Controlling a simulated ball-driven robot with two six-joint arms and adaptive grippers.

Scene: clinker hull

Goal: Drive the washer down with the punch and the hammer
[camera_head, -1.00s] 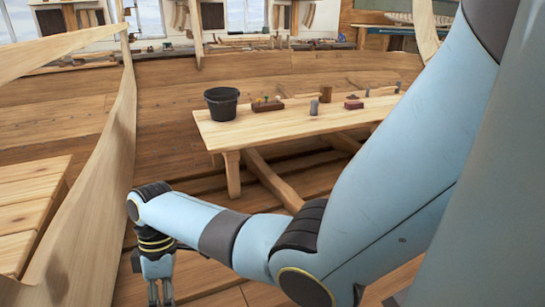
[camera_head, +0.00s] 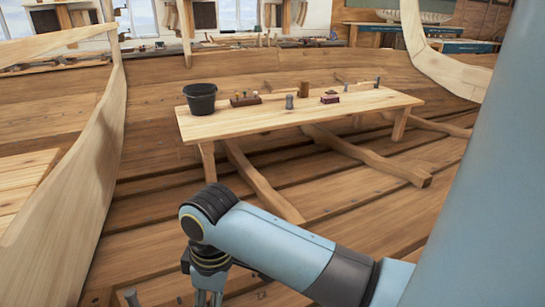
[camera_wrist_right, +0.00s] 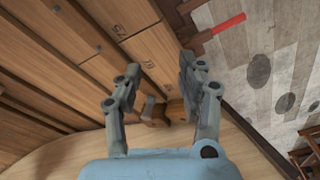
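I cannot pick out the washer, punch or hammer with certainty; the tools on the bench are too small in the head view to name. My right gripper (camera_head: 208,296) points down at the bottom of the head view, its tips cut off by the frame edge. In the right wrist view my right gripper (camera_wrist_right: 158,78) has its fingers wide apart with nothing between the tips. A brown wooden piece (camera_wrist_right: 152,112) shows beyond the fingers, partly hidden. A red-handled tool (camera_wrist_right: 225,24) lies at the upper right. My left gripper is in neither view.
A low wooden bench (camera_head: 240,124) carries a black bucket (camera_head: 200,99), a small rack (camera_head: 246,100), a grey cylinder (camera_head: 289,102) and a dark red block (camera_head: 330,98). Curved timbers (camera_head: 85,165) rise at left. A grey stub (camera_head: 132,297) stands at the bottom. Planking lies between my arm and the bench.

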